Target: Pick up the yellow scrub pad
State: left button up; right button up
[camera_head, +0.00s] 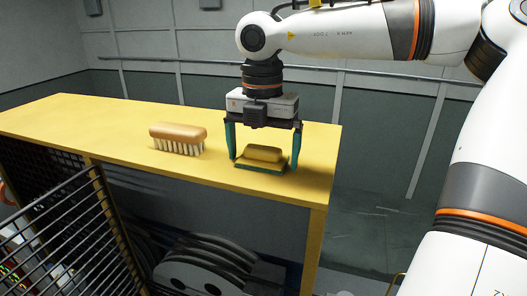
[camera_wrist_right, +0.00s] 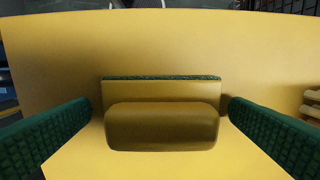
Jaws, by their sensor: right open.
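The yellow scrub pad (camera_head: 264,156) lies on the yellow table top near its right end. It has a yellow grip block on top and a green scouring layer underneath. My right gripper (camera_head: 263,162) points straight down over it, open, with one green finger on each side of the pad. In the right wrist view the pad (camera_wrist_right: 162,125) sits between the two textured green fingers, with gaps on both sides. Its green layer shows along the far edge. My left gripper is in neither view.
A wooden brush (camera_head: 178,138) with pale bristles stands on the table (camera_head: 80,115) left of the pad. The table's right edge is close to the pad. A black mesh guard (camera_head: 65,230) and dark winch discs (camera_head: 205,268) are below. The table's left part is clear.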

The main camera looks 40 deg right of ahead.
aim_at(261, 149)
jog(key=shift+a, duration=0.1)
jog(key=c, duration=0.9)
jog(key=shift+r, duration=0.45)
notch_tip(261, 149, up, 17)
jog(key=b, duration=0.1)
